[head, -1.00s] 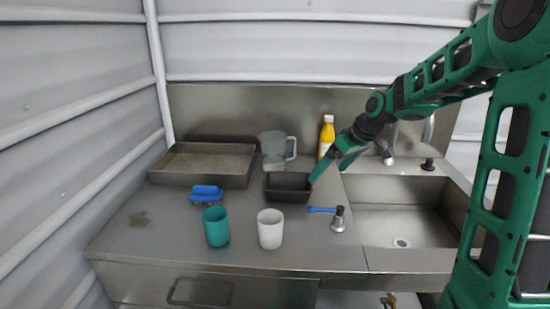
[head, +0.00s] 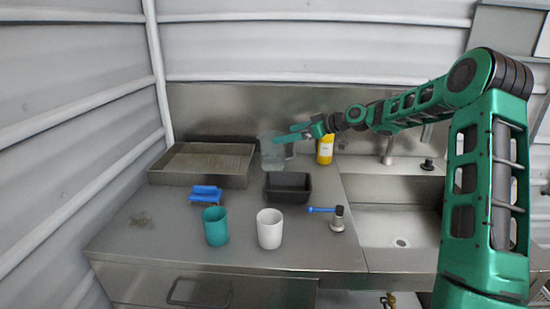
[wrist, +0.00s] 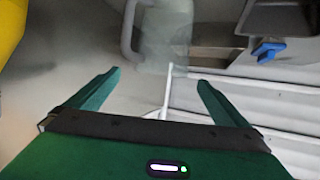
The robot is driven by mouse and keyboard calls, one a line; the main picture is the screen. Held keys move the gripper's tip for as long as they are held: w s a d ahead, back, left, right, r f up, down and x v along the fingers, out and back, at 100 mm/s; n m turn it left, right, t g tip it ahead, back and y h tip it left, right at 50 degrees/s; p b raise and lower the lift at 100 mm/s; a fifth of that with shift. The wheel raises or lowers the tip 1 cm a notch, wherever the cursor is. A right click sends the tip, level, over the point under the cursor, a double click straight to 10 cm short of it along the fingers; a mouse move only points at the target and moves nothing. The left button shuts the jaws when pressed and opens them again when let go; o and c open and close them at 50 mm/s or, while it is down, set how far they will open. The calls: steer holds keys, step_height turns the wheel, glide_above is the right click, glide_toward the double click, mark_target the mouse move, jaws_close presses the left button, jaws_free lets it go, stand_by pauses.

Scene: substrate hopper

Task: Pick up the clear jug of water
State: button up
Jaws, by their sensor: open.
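The clear jug (head: 271,158) stands upright at the back of the steel counter, with its handle on the right side. My gripper (head: 285,138) reaches in from the right at the height of the jug's upper part and overlaps it in the head view, partly hiding the handle. In the wrist view the see-through jug (wrist: 170,38) and its handle (wrist: 128,32) lie beyond the open fingertips (wrist: 160,78). Nothing shows between the fingers. I cannot tell whether a finger touches the jug.
A yellow bottle (head: 325,149) stands close to the jug's right, under my wrist. A black pan (head: 288,187) is in front, a shallow metal tray (head: 200,181) to the left. The sink (head: 398,225) is right.

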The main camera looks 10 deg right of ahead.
mark_target(275, 136)
steer(key=x, duration=0.7)
steer(key=shift+s, duration=0.15)
steer(key=c, duration=1.8)
steer(key=shift+c, duration=0.6)
steer(key=shift+r, duration=0.1)
